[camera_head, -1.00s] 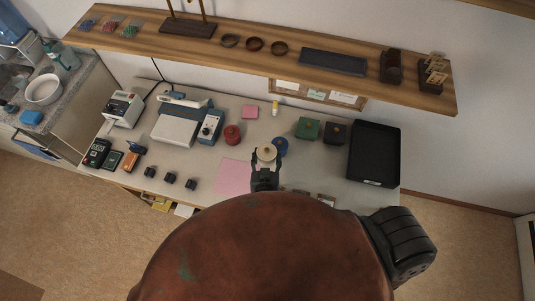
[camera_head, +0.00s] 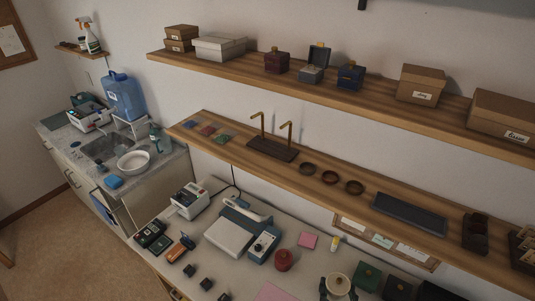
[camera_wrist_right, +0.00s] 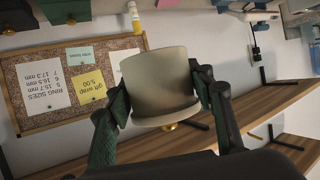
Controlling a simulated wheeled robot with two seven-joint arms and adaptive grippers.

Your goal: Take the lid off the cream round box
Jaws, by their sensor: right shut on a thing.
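The cream round box (camera_wrist_right: 160,78) is between the fingers of my right gripper (camera_wrist_right: 162,95) in the right wrist view, which shows the room upside down. Its wide lid (camera_wrist_right: 168,119) sits on the body, with a gold knob (camera_wrist_right: 170,127) on top. The fingers press the sides of the body close to the lid's rim. In the head view the box (camera_head: 339,284) is at the bottom edge, between the dark fingers of my right gripper (camera_head: 338,290). It appears held above the table, but its underside is hidden there. My left gripper is not in view.
A red round box (camera_head: 284,261) stands left of the cream box on the table (camera_head: 225,272). A green box (camera_head: 367,276) is close on the right. The lower shelf (camera_head: 290,181) and a pinboard (camera_head: 387,240) are behind. A yellow-capped bottle (camera_head: 335,243) stands near the wall.

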